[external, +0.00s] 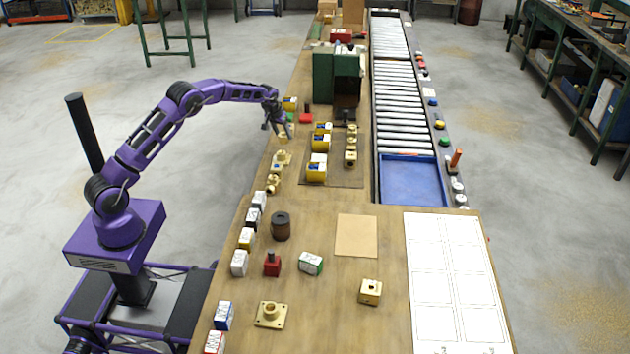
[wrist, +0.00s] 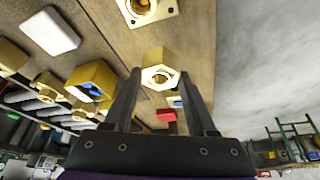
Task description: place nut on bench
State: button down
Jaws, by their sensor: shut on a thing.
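A brass hex nut (wrist: 160,72) with a pale front face and a hole sits between the two fingertips of my gripper (wrist: 161,80) in the wrist view. The jaws are shut on its sides. In the external view my gripper (external: 278,124) points down over the left side of the wooden bench (external: 312,212), beyond its near half. The nut is small and partly hidden there. I cannot tell whether it touches the bench.
A square brass flange (wrist: 146,8) lies close to the nut. Green machine housings (external: 347,75) stand farther back.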

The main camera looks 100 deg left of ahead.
aim_at(281, 137)
jog(key=shift+f, duration=2.15)
jog(key=shift+f+b, duration=0.2)
jog(key=shift+b, duration=0.1)
jog(key=shift+c, duration=1)
grip_release()
jog(key=shift+r, duration=0.1)
jog(key=shift+r, duration=0.3)
jog(key=p+v, duration=0.1)
jog(key=v, duration=1)
jog(key=shift+d+r, duration=0.2)
jog(key=shift+r, duration=0.05)
